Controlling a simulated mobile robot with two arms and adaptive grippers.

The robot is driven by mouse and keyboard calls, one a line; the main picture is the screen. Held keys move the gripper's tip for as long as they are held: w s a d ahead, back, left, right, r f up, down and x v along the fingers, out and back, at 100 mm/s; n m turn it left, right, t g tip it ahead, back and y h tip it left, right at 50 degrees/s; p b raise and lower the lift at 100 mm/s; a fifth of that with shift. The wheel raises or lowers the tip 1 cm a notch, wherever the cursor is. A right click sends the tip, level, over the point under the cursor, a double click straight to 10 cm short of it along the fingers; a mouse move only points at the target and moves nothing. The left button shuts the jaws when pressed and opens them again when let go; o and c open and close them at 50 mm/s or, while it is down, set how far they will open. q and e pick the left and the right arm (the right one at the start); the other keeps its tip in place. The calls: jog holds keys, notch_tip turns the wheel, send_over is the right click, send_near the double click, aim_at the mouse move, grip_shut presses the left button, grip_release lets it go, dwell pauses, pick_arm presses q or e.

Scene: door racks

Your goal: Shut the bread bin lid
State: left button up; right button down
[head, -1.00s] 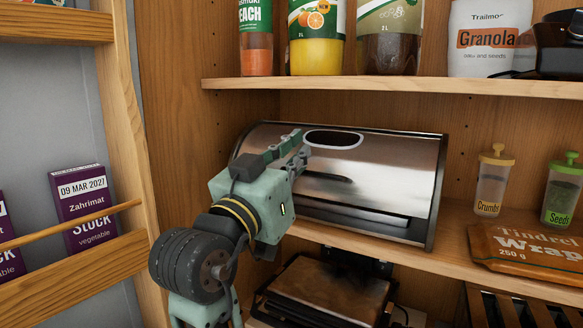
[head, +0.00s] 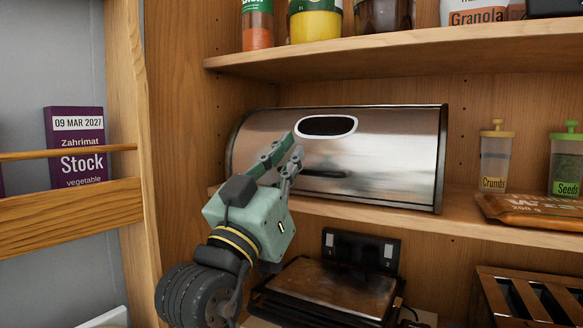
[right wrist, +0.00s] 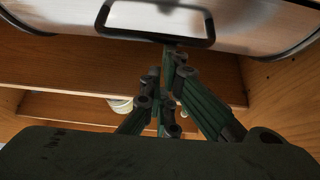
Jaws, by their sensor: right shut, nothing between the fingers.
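The bread bin (head: 440,170) stands on the middle shelf. Its shiny metal lid (head: 390,155) is rolled down over the front, and its lower edge meets the bin's bottom edge with no clear gap showing. A dark oval with a pale rim (head: 327,127) marks the lid. My right gripper (head: 293,152) is shut and empty in front of the lid's left part, below and left of the oval. My left gripper is not in view.
Right of the bin are a Crumbs jar (head: 494,160), a Seeds jar (head: 566,165) and a wraps packet (head: 530,210). The upper shelf (head: 400,45) overhangs the bin.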

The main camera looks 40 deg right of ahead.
dwell(0.4)
jog(key=v, duration=1.2)
jog(key=shift+f, duration=0.1)
